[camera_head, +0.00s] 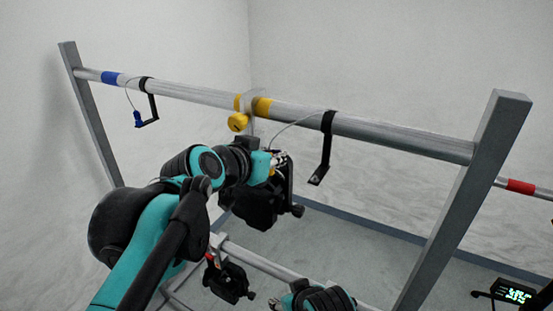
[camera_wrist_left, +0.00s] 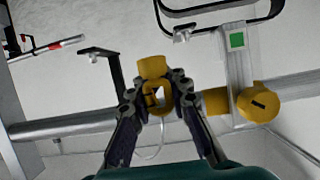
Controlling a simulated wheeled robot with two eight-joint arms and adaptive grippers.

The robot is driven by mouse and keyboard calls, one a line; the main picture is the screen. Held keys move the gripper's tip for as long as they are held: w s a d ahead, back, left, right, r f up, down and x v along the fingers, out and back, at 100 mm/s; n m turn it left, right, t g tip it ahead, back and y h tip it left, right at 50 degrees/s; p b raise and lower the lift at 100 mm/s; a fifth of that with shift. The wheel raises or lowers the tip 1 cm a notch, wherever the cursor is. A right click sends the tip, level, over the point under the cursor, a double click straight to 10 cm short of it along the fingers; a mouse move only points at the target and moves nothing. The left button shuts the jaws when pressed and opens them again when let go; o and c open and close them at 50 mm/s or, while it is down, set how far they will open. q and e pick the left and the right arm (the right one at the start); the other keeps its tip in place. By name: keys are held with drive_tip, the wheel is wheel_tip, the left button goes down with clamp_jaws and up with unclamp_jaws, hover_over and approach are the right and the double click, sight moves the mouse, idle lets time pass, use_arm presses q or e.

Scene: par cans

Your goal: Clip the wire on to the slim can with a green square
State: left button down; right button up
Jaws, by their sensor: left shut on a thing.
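In the left wrist view my left gripper (camera_wrist_left: 158,103) is shut on a yellow clip (camera_wrist_left: 152,68), with the thin pale wire (camera_wrist_left: 150,155) curving away below it. A grey bracket with a green square (camera_wrist_left: 236,40) stands to the right of the clip, apart from it, beside a yellow knob (camera_wrist_left: 257,104). In the head view my left gripper (camera_head: 279,160) is close under the upper pipe, and the held clip is hard to make out. The dark can (camera_head: 258,202) hangs there, partly behind my arm. My right arm shows at the bottom; its fingers are unclear.
The upper pipe (camera_head: 400,137) spans two grey posts. Black brackets (camera_head: 324,160) hang from it, one beside a blue clip (camera_head: 137,118) on the left. Another dark can (camera_head: 229,281) hangs from the lower pipe. A lit display (camera_head: 515,295) is at lower right.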

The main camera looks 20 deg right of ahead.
use_arm(q)
drive_tip(key=shift+w+d+f+p, duration=0.1)
drive_tip(key=shift+w+d, duration=0.2)
drive_tip(key=shift+w, duration=0.8)
drive_tip(key=shift+w+d+r+p, duration=0.1)
drive_tip(key=shift+w+d, duration=0.2)
drive_tip(key=shift+w, duration=0.8)
drive_tip(key=shift+w+d+f+p, duration=0.1)
drive_tip(key=shift+w+d, duration=0.2)
drive_tip(key=shift+w, duration=0.8)
drive_tip(key=shift+f+b, duration=0.45)
drive_tip(key=shift+f, duration=0.8)
idle(0.4)
drive_tip(key=c, duration=1.3)
unclamp_jaws()
drive_tip(key=shift+c, duration=0.2)
drive_tip(key=v, duration=1.2)
